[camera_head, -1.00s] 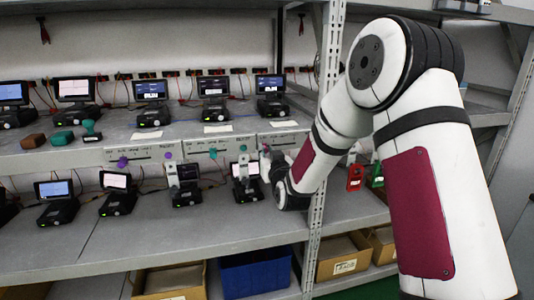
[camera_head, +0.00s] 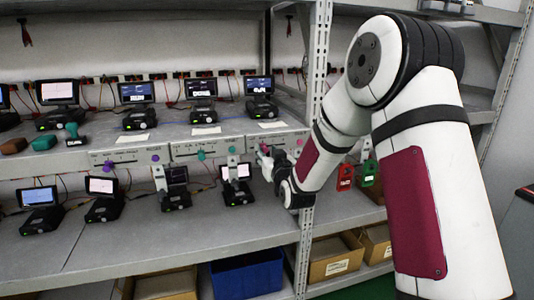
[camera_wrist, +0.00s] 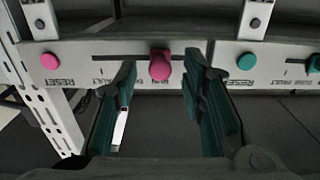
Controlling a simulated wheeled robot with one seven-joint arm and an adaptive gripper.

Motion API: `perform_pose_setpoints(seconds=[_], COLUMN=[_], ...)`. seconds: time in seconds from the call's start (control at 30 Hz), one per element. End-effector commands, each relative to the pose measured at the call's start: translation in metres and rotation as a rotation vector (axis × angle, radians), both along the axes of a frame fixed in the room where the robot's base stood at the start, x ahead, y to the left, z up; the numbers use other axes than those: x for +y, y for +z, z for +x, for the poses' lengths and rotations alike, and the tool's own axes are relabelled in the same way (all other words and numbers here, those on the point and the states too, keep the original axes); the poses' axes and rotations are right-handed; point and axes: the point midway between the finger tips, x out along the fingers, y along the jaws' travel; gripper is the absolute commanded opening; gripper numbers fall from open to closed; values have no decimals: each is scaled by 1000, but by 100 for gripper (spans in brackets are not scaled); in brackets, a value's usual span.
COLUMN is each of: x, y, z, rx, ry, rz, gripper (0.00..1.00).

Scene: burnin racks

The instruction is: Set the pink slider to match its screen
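The pink slider knob (camera_wrist: 160,66) sticks out from a dark horizontal slot in a pale panel, seen upside down in the wrist view. It sits toward the right end of that slot there. My gripper (camera_wrist: 160,76) is open, with one dark green finger on each side of the knob and a gap to both. A round pink button (camera_wrist: 50,61) marked RESET is left of the slot. In the head view a bit of pink (camera_head: 264,148) shows at the right panel, mostly behind my gripper (camera_head: 270,162). A small lit screen (camera_head: 259,84) stands above that panel; its reading is too small to tell.
The teal button (camera_wrist: 247,62) and teal slider knob (camera_wrist: 313,64) of the neighbouring panel lie close right of my fingers in the wrist view. A rack upright (camera_head: 314,120) stands just right of my gripper. Several screen devices stand on the lower shelf (camera_head: 150,235).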

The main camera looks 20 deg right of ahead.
Motion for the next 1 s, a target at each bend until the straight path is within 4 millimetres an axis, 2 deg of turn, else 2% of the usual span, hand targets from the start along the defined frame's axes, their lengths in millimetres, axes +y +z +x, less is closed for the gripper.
perform_pose_setpoints(seconds=[0.17, 0.27, 0.5, 0.7, 0.83, 1.0], x=[0, 0, 0, 0, 0, 0], y=[-1, 0, 0, 0, 0, 0], z=[-6, -19, -68, -102, -114, -120], rx=[1, 2, 2, 1, 0, 0], ry=[0, 0, 1, 0, 0, 0], rz=[0, -1, -1, -1, -1, 0], gripper=[38, 38, 38, 38, 38, 38])
